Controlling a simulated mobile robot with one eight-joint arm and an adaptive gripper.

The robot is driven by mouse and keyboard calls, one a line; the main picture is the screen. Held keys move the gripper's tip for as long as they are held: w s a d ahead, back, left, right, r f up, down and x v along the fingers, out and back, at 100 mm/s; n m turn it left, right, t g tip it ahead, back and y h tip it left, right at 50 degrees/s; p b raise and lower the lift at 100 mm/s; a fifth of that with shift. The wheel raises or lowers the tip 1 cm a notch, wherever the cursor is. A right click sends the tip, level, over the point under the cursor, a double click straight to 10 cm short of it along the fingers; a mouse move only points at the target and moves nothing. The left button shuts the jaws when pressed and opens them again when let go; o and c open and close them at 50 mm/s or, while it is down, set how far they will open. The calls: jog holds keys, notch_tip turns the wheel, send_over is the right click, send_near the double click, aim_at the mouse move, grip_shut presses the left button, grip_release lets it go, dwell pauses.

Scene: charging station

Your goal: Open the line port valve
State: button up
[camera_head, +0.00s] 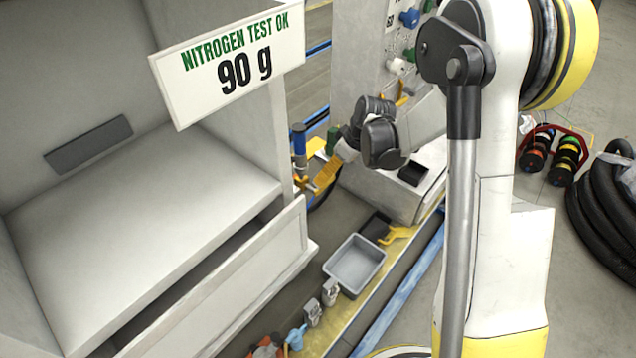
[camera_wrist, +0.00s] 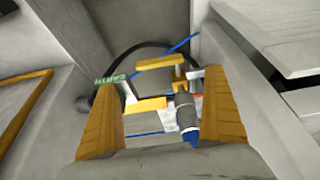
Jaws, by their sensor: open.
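My gripper (camera_wrist: 162,84) is open in the wrist view, its two yellow-orange fingers wide apart at left and right. Between and beyond them is a small valve assembly with yellow bars (camera_wrist: 150,104), a grey cylinder (camera_wrist: 185,112) and a blue end (camera_wrist: 189,136). No held object shows between the fingers. In the head view my gripper (camera_head: 327,174) is beside the blue-topped fitting (camera_head: 299,145), just right of the white cabinet. I cannot tell which part is the line port valve, or whether a finger touches it.
A white sign (camera_head: 230,65) reads "NITROGEN TEST OK 90 g" on the cabinet (camera_head: 140,240). A green tag (camera_wrist: 112,92) is near the left finger. A grey tray (camera_head: 355,264) stands below. Pale walls lie close on both sides in the wrist view. Black hoses (camera_head: 605,205) lie at right.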

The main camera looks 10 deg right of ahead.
jog(key=b+x, duration=0.3)
jog(key=x, duration=0.6)
jog(key=shift+f, duration=0.2)
jog(key=c, duration=1.3)
